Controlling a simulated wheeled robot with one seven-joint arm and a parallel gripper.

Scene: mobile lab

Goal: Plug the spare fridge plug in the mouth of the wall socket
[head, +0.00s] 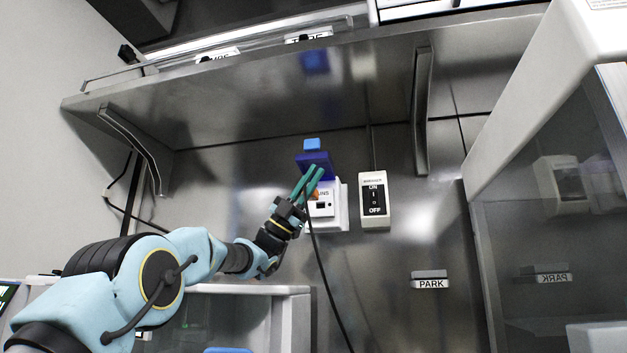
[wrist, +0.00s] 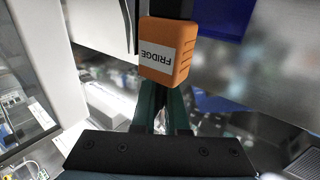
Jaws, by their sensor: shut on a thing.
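The orange plug labelled FRIDGE (wrist: 165,62) is between the fingertips of my gripper (wrist: 160,88) in the wrist view. In the head view the teal fingers of my gripper (head: 308,178) are shut on it, and only a little orange of the plug (head: 315,193) shows. The white wall socket (head: 338,220) is right behind and beside the fingers, with its dark blue lid (head: 314,160) raised. A dark opening shows in its front face. I cannot tell whether the plug touches the socket. A black cord (head: 325,275) hangs down from near the gripper.
A white breaker switch marked ON and OFF (head: 375,203) is close to the socket's right. A holder marked PARK (head: 430,284) is lower right. A steel shelf (head: 270,90) overhangs above, with brackets. A large white cabinet (head: 545,90) stands at the right.

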